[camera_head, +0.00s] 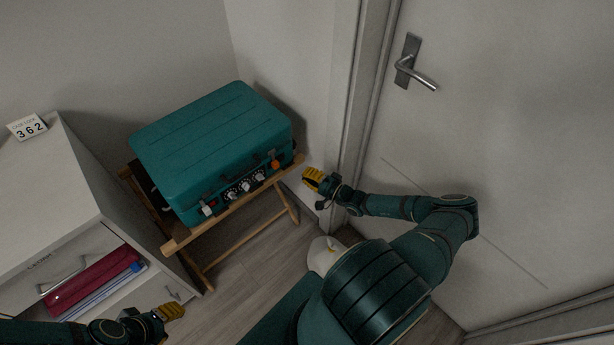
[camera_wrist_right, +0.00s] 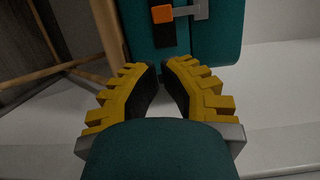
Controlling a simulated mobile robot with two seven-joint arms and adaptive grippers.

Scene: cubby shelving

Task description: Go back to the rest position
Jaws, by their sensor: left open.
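My left gripper (camera_head: 170,313) is at the lower left of the head view, in front of the white cabinet's lower part. It is open, and I see nothing in it. My right gripper (camera_head: 314,179) is just right of the wooden stand, by the door frame. In the right wrist view its yellow fingers (camera_wrist_right: 161,72) lean toward each other with a narrow gap at the tips. Nothing shows between them. How far they are open is unclear. The teal case beyond them is apart from the fingers as far as I can see.
A teal case (camera_head: 212,140) with knobs and an orange latch rests on a folding wooden stand (camera_head: 232,213). The white cabinet (camera_head: 45,195) at left holds red and blue folders (camera_head: 95,280) and carries a number sign (camera_head: 27,127). A door (camera_head: 500,130) with a handle (camera_head: 412,66) stands at right.

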